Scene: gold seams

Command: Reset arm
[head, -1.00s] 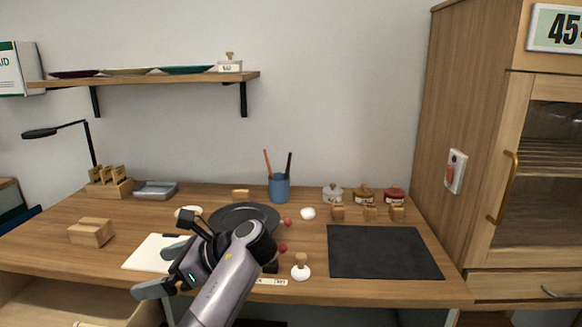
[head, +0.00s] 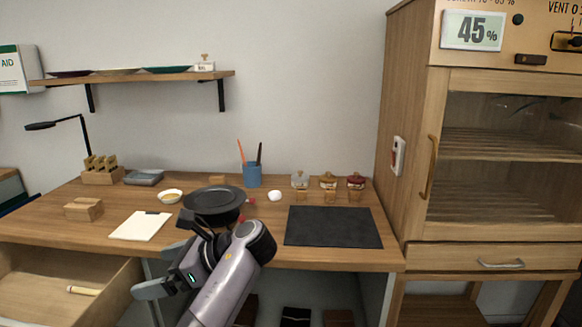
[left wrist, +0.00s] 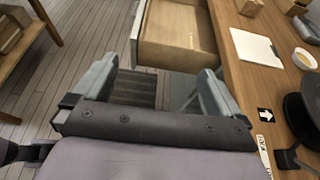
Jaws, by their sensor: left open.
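My left arm comes in from the bottom of the head view, in front of the desk's front edge. Its gripper (head: 160,270) is open and empty, with its fingers pointing left. In the left wrist view the two fingers of the left gripper (left wrist: 155,90) stand wide apart with nothing between them. Below and beyond them are the floor and the space beside the open drawer (left wrist: 180,30). My right gripper is in neither view.
The wooden desk (head: 130,195) holds a dark plate (head: 214,198), a white clipboard (head: 140,226), a wooden block (head: 83,209) and a black mat (head: 330,228). The drawer (head: 50,285) stands open at lower left. A tall cabinet (head: 405,90) stands at the right.

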